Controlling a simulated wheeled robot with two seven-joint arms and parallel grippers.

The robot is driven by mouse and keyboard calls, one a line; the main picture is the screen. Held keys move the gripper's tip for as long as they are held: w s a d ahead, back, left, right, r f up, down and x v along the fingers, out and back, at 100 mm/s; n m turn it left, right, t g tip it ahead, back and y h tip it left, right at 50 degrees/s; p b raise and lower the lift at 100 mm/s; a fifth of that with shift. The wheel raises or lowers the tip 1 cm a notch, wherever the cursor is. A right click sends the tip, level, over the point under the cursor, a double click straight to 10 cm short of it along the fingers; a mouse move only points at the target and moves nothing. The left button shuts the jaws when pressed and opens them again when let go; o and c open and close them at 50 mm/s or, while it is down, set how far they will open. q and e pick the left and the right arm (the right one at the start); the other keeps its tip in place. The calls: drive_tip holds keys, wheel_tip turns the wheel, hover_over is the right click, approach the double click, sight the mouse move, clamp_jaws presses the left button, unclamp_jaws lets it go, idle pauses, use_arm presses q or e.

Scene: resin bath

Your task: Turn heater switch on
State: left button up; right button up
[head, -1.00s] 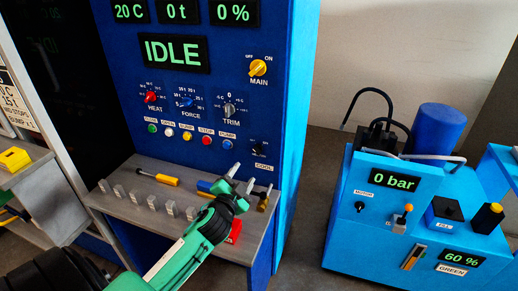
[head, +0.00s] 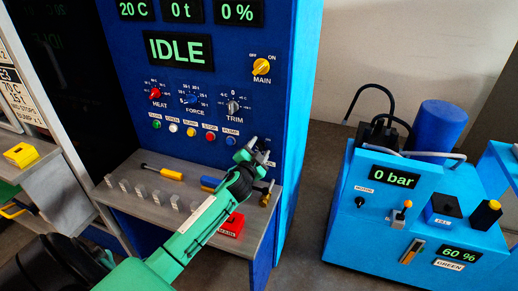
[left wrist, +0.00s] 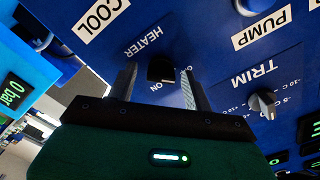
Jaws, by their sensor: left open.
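The heater switch (left wrist: 160,70) is a small dark knob on the blue panel, under the HEATER label (left wrist: 143,41) in the upside-down left wrist view. An ON mark shows beside it; I cannot tell which way it points. My left gripper (left wrist: 156,84) is open, with one finger on each side of the switch in that view. Contact is not visible. In the head view my left gripper (head: 257,150) is at the lower right of the control panel and hides the switch. My right gripper is not in view.
The TRIM knob (left wrist: 263,103) and PUMP label (left wrist: 263,24) lie near the gripper. The yellow MAIN switch (head: 261,67) is above. A blue pump unit (head: 345,225) stands at right.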

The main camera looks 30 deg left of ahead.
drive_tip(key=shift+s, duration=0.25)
use_arm(q)
drive_tip(key=c, duration=0.9)
drive_tip(key=shift+c, duration=0.4)
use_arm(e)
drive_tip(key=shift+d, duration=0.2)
